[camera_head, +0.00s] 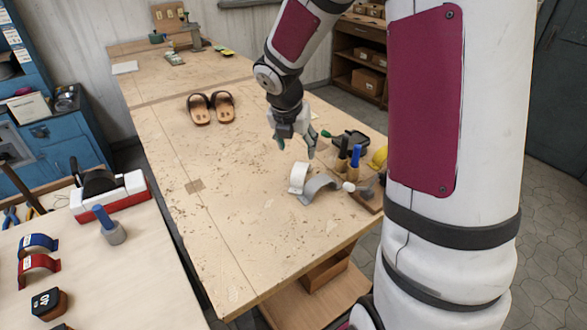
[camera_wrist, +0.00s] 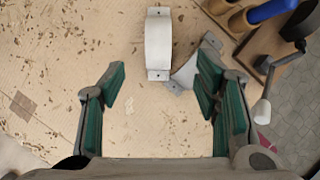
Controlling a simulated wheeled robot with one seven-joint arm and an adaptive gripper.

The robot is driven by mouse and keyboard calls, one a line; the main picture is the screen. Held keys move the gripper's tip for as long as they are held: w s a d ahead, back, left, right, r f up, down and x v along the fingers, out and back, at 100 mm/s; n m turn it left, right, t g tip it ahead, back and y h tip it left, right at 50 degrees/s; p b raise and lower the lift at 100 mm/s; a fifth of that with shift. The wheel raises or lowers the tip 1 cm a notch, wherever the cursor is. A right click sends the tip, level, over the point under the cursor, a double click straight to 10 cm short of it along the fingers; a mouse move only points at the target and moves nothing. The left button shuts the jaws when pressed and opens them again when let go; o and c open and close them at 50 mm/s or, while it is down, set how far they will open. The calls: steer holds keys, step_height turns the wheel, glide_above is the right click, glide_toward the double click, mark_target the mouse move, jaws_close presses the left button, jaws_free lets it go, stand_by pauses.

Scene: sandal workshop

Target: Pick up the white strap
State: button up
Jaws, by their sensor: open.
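The white strap (camera_head: 298,178) is a curved band standing on the wooden workbench. In the wrist view the white strap (camera_wrist: 158,45) lies ahead of my gripper, between the lines of its fingers, with a small holed tab at each end. My gripper (camera_head: 295,147) hangs just above and behind the straps in the head view. In the wrist view my gripper (camera_wrist: 160,90) is open and empty, its green-padded fingers wide apart.
A tool rack (camera_head: 368,190) with a blue-handled tool (camera_head: 354,160) stands right of the straps, near the bench edge. Sandals (camera_head: 211,107) lie farther back. The bench (camera_head: 235,210) left of the straps is clear.

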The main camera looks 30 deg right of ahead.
mark_target(301, 166)
steer(key=b+x, duration=0.1)
steer(key=x, duration=0.6)
steer(key=shift+s+a, duration=0.1)
steer(key=x, duration=0.5)
steer(key=shift+b, duration=0.3)
steer(key=shift+r, duration=0.1)
steer(key=c, duration=1)
steer(key=shift+c, duration=0.2)
step_height(301, 166, up, 10)
steer(key=shift+p, duration=0.8)
